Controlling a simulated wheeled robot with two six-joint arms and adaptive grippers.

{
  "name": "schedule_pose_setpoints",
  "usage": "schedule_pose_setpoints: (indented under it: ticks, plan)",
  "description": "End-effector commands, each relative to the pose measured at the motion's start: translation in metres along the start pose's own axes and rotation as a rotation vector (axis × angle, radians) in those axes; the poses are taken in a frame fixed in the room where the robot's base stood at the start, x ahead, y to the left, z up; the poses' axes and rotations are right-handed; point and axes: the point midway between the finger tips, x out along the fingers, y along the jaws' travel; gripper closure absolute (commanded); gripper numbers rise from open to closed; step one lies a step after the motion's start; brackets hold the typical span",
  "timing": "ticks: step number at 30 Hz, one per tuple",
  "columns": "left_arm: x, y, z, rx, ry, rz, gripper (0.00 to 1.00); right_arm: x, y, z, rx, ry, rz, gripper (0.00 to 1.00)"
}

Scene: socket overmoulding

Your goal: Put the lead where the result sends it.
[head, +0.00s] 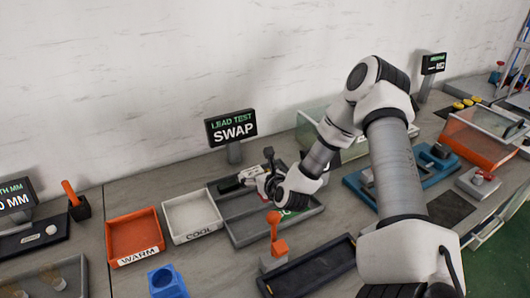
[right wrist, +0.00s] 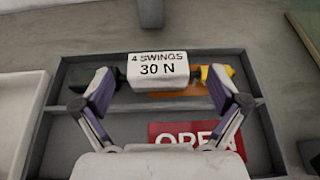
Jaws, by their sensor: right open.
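The lead test display (head: 232,128) reads SWAP. A grey divided tray (head: 245,239) stands in front of it. My right gripper (head: 268,178) is over this tray. In the right wrist view my right gripper (right wrist: 160,82) is open, its fingers either side of a white block (right wrist: 158,69) marked "4 SWINGS 30 N". A dark piece (right wrist: 85,97) shows left of the block and a yellow end (right wrist: 218,74) right of it, with an orange part below; these look like the lead, partly hidden, over the back compartment. My left gripper is not in view.
A red OPEN label (right wrist: 170,135) lies in the front compartment. Left of the tray are the white COOL tray (head: 192,213) and orange WARM tray (head: 135,237). An orange-handled device (head: 275,245) and dark long tray (head: 310,272) are in front. A blue fixture (head: 360,188) stands right.

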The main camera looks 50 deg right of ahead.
Motion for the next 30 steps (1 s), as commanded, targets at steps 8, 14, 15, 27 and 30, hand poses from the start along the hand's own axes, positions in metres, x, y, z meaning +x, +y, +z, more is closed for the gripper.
schedule_pose_setpoints:
  ticks: [8,14,15,27,30]
  plan:
    - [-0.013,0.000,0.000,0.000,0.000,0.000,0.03,-0.071,-0.001,0.002,0.008,0.001,0.000,0.03]
    - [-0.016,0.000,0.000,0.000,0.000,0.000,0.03,-0.087,0.000,0.001,0.001,-0.001,0.001,0.03]
    - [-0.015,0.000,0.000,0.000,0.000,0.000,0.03,-0.087,0.000,0.001,0.000,-0.001,0.001,0.03]
    - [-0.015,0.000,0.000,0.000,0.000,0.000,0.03,-0.087,0.000,0.000,-0.001,0.000,0.000,0.03]
    - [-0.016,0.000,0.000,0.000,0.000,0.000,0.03,-0.087,0.000,0.001,-0.001,0.000,0.000,0.03]
